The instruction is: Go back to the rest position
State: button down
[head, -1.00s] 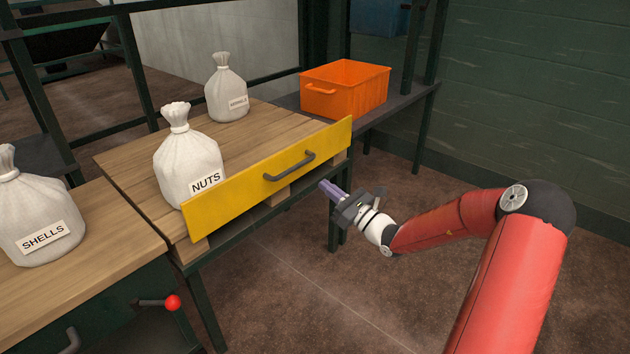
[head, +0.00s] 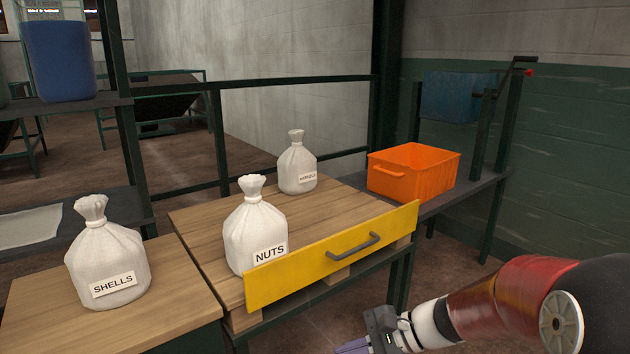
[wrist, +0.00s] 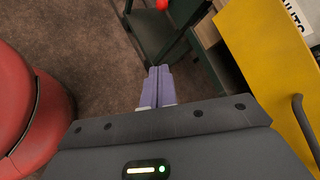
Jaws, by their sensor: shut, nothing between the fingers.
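My gripper shows at the bottom of the head view, its fingertips (head: 352,347) at the lower edge, in front of and below the yellow panel (head: 300,272). In the wrist view the two purple fingers (wrist: 157,88) lie together, shut and empty, over the brown floor. My red arm (head: 510,300) is at the lower right of the head view, bent and clear of the table. The gripper touches nothing that I can see.
The yellow panel with a dark handle (head: 354,245) stands at the front of the wooden table (head: 205,245). White sacks labelled NUTS (head: 255,225) and SHELLS (head: 107,260), and another sack (head: 297,165), stand upright. An orange crate (head: 413,172) sits behind. Open floor lies in front.

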jog(key=s+d+r+n+t+h, duration=0.1)
jog(key=s+d+r+n+h, duration=0.3)
jog(key=s, duration=0.4)
jog(key=s+d+r+n+t+h, duration=0.2)
jog(key=s+d+r+n+h, duration=0.2)
jog(key=s+n+h, duration=0.3)
jog(key=shift+s+d+n, duration=0.2)
jog(key=shift+s+n, duration=0.2)
